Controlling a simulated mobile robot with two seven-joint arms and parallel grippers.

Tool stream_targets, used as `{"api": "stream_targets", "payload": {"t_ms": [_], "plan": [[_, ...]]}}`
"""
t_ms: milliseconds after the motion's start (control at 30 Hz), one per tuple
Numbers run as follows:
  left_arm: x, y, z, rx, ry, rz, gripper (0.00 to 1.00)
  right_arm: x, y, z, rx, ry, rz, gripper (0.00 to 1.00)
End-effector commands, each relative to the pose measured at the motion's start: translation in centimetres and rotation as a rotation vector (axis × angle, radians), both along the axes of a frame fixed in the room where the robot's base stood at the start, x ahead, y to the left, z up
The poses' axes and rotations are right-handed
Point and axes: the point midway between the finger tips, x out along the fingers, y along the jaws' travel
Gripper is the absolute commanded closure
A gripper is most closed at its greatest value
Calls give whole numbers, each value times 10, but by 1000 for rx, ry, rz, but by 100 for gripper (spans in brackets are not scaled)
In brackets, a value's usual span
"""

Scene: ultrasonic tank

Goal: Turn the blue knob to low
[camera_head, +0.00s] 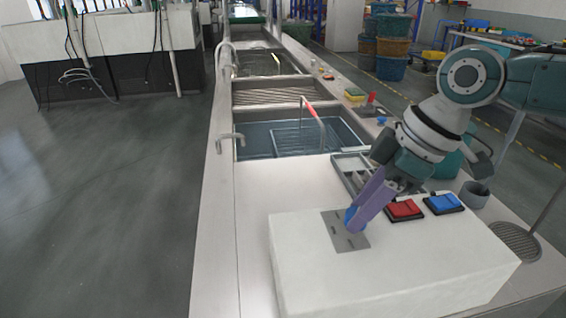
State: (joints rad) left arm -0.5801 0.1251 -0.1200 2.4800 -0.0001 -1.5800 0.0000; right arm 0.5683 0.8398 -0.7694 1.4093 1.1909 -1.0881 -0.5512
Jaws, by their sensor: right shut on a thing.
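The blue knob (350,218) sits on a grey plate (346,240) on top of a white box (420,262). My right gripper (356,216) reaches down from the upper right, and its purple fingers are shut on the knob. The fingers hide most of the knob, so which way it points cannot be told. Marks on the plate are too small to read. My left gripper is not in view.
A red switch (404,209) and a blue switch (444,203) are on the box, right of the gripper. Behind the box are a grey tray (346,165) and a water-filled sink (262,140) with a red-handled basket. The counter left of the box is clear.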

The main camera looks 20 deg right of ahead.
Motion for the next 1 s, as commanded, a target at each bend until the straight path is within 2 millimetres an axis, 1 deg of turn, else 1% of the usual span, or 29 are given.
{"api": "stream_targets", "payload": {"t_ms": [100,333,800,833,1000], "plan": [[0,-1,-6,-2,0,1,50,1,0,-2,-1,-1,52,100],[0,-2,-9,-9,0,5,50,1,0,-1,-1,0,110,100],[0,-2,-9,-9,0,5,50,0,-1,0,-3,0,123,100],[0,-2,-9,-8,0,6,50,0,-1,0,-3,0,123,55],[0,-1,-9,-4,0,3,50,0,0,0,-3,0,122,36]]}}
